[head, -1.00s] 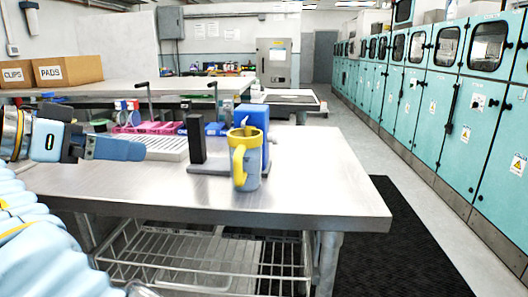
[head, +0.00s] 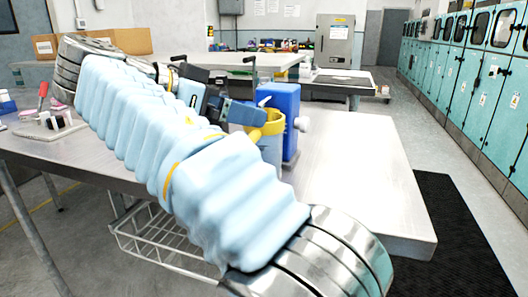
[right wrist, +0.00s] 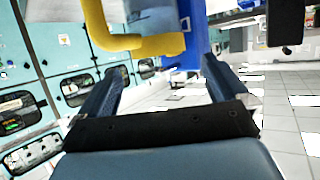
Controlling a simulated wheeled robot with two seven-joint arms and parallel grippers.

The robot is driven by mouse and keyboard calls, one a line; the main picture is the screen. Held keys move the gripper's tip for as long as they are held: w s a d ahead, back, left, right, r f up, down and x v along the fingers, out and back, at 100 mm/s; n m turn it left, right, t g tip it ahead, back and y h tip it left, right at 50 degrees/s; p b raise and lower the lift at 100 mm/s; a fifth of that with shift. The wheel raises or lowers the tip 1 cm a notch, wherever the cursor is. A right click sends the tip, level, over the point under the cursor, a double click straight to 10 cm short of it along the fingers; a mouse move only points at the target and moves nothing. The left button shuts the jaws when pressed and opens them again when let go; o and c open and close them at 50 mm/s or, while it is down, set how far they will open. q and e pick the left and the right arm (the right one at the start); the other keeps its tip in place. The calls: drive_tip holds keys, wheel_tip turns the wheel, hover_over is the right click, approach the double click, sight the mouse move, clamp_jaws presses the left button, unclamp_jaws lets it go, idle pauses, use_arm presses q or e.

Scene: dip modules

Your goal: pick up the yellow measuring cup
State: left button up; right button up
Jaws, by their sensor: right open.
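The yellow measuring cup (head: 271,150) stands upright on the metal table, with a yellow rim, a pale grey body and a yellow handle. My right gripper (head: 255,118) reaches in from the left in the head view, its fingers close to the rim and handle. In the right wrist view the yellow handle (right wrist: 145,44) is just past the tips of my right gripper (right wrist: 160,75). The jaws are apart with nothing gripped between them. My sleeved arm hides part of the cup's left side and much of the table. My left gripper is not in view.
A blue container (head: 290,105) stands right behind the cup. The metal table (head: 360,170) is clear to the right. A rack with small items (head: 50,128) sits at the left. Cardboard boxes (head: 125,40) stand farther back.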

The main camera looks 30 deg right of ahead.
drive_tip(key=x, duration=0.2)
drive_tip(key=f+x, duration=0.1)
drive_tip(key=x, duration=0.2)
drive_tip(key=shift+s+f, duration=0.15)
drive_tip(key=shift+c, duration=0.2)
drive_tip(key=c, duration=1.4)
